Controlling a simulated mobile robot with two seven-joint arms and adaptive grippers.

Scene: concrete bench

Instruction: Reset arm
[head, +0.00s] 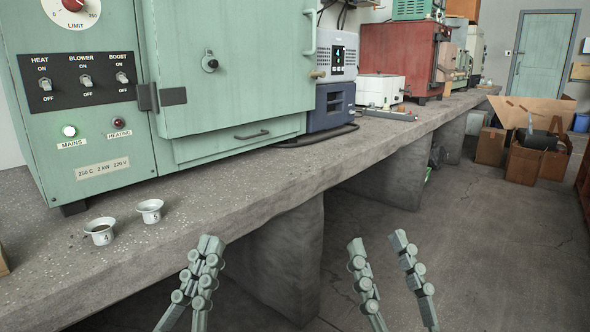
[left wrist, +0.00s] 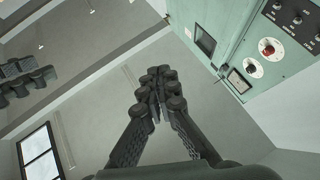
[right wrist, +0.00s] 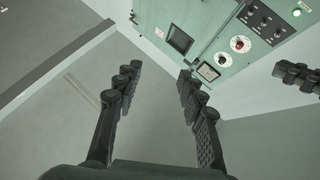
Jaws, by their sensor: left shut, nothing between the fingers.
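My left gripper (head: 209,246) is shut and empty, in front of the bench edge in the head view. Its closed fingers also show in the left wrist view (left wrist: 160,76), pointing up past the green oven. My right gripper (head: 378,243) is open and empty, further right over the floor in the head view. In the right wrist view its fingers (right wrist: 158,72) are spread wide with nothing between them. Neither gripper touches the bench or anything on it.
The concrete bench (head: 262,182) runs from front left to the back. On it stand a green oven (head: 240,65), two small numbered cups (head: 100,231) (head: 150,210), a blue-and-white device (head: 336,70) and a red cabinet (head: 398,55). Cardboard boxes (head: 524,163) sit on the floor.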

